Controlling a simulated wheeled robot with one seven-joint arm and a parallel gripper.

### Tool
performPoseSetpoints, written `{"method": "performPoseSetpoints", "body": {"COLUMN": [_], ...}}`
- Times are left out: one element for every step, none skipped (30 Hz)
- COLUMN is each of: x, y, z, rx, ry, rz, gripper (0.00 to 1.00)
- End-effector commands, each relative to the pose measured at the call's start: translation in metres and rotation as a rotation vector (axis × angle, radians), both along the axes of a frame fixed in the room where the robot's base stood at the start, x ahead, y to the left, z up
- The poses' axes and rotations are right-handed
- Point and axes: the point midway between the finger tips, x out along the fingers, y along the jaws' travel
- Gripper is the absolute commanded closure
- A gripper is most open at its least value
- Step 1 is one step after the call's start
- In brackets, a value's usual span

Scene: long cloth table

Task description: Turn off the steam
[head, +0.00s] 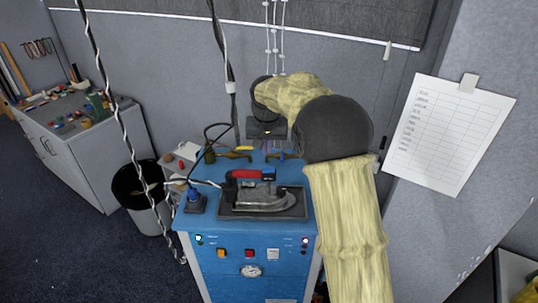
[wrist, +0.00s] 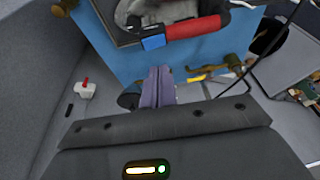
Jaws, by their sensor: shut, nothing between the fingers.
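The blue steam station (head: 250,231) stands below my arm in the head view. Brass-coloured valve-like fittings (head: 233,155) sit along the back edge, one also in the wrist view (wrist: 228,64). My gripper (head: 268,147) is shut and empty above the back edge; its purple fingers point at the station in the wrist view (wrist: 158,78).
A black bin (head: 135,184) and a grey cabinet with tools (head: 72,130) are at left. A paper sheet (head: 449,132) hangs at right. A white box with a red part (wrist: 86,90) is at left in the wrist view.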

Motion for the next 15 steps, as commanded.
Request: {"method": "performPoseSetpoints", "body": {"x": [-0.002,-0.003,-0.005,-0.006,-0.008,-0.010,-0.011,-0.012,-0.014,-0.015,-0.016,-0.016,-0.017,-0.018,-0.018], "y": [0.002,0.003,0.005,0.006,0.008,0.009,0.010,0.010,0.011,0.012,0.012,0.012,0.012,0.012,0.012], "z": [0.006,0.011,0.017,0.023,0.029,0.035,0.040,0.045,0.050,0.054,0.057,0.060,0.061,0.062,0.063], "rx": [0.002,0.001,0.002,0.001,0.001,0.002,0.002,0.002,0.001,0.001,0.001,0.001,0.001,0.001,0.000], "ry": [-0.005,-0.006,-0.005,-0.006,-0.006,-0.005,-0.005,-0.005,-0.004,-0.004,-0.003,-0.003,-0.002,-0.001,0.000], "rz": [0.000,0.000,0.000,0.000,0.000,0.000,0.000,-0.001,-0.002,-0.002,-0.002,-0.004,-0.004,-0.004,-0.005], "gripper": [1.00,1.00,1.00,1.00,1.00,1.00,1.00,1.00,1.00,1.00,1.00,1.00,1.00,1.00,1.00]}}
